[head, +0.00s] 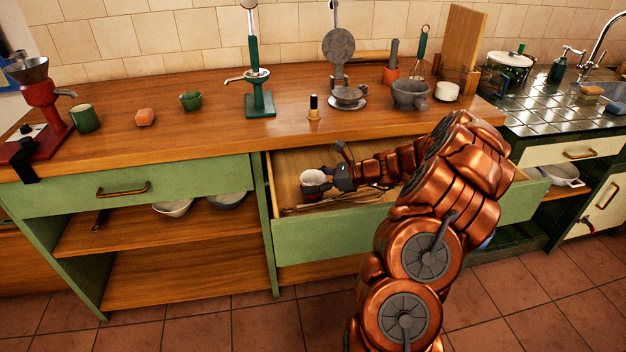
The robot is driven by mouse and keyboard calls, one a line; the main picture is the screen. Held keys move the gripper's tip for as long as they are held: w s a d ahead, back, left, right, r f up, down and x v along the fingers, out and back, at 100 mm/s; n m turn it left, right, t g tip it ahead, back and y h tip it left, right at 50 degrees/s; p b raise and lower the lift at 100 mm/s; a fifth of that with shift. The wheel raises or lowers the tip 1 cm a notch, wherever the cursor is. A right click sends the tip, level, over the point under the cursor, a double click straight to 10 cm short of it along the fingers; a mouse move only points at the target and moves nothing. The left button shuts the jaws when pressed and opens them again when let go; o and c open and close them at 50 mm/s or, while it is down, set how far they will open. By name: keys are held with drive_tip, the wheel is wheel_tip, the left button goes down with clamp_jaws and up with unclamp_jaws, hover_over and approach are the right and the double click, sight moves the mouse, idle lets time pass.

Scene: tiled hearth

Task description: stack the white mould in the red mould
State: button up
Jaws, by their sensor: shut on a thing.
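My gripper (328,178) is over the open drawer, shut on a small white cup-shaped mould (312,176). The mould is roughly upright, with its opening facing up. Part of its right side is hidden by the fingers. I cannot make out the red mould clearly. The area just below the white mould is small and dim, so I cannot tell whether anything there is touching it.
The green-fronted drawer (330,236) is pulled out and holds long thin utensils (335,200).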

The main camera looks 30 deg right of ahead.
drive_tip(key=o, duration=1.1)
drive_tip(key=shift+o, duration=0.2)
drive_tip(key=shift+r, duration=0.55)
drive_tip(key=v, duration=1.2)
drive_tip(key=shift+r, duration=0.15)
